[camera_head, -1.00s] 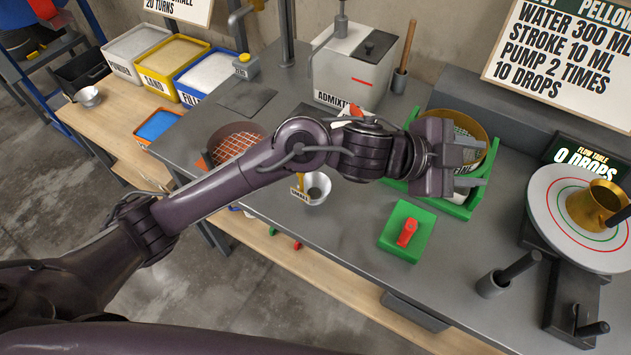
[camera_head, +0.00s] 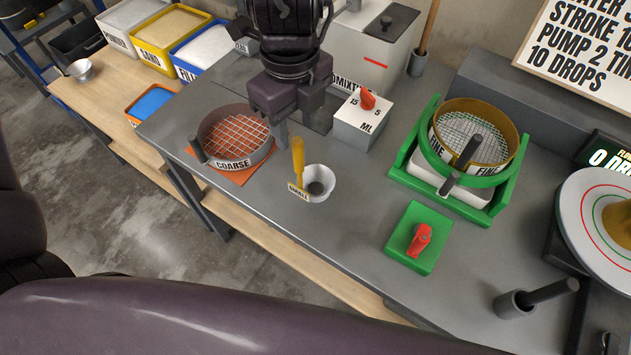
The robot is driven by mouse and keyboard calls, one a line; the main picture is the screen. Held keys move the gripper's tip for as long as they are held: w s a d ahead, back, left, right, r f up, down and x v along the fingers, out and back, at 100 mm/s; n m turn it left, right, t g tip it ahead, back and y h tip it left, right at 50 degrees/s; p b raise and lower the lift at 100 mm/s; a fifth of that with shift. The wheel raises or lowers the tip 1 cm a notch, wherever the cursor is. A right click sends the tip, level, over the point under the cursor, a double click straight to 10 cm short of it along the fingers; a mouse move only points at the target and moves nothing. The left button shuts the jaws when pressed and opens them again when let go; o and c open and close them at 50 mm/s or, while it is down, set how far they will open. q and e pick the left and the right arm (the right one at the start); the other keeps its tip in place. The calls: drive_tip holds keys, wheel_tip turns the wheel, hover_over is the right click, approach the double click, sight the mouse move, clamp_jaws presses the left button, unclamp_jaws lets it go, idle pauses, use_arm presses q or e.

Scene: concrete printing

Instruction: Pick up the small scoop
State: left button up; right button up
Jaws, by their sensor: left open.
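The small scoop (camera_head: 319,186) is a pale metal cup with an upright yellow handle and a tag that seems to read SMALL. It stands on the grey bench, near the middle of the head view. My left gripper (camera_head: 290,128) points down just behind and above the scoop's handle, apart from it. It is open and holds nothing; its body partly hides the fingers. My right gripper is not in view.
The coarse sieve (camera_head: 233,140) stands left of the scoop. The ML dial box (camera_head: 359,124) is behind it to the right. A green block with a red lever (camera_head: 408,251) and the fine sieve (camera_head: 470,133) lie further right. The bench before the scoop is clear.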

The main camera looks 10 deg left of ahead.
sight(296, 138)
use_arm(q)
wheel_tip(296, 138, down, 3)
drive_tip(key=shift+s+r, duration=0.1)
drive_tip(key=shift+r, duration=0.05)
drive_tip(key=shift+f+p, duration=0.35)
drive_tip(key=shift+p, duration=0.1)
wheel_tip(296, 138, down, 4)
drive_tip(key=shift+s+r+p, duration=0.15)
drive_tip(key=shift+p, duration=0.5)
drive_tip(key=shift+d+f, duration=0.1)
drive_tip(key=shift+f, duration=0.35)
clamp_jaws()
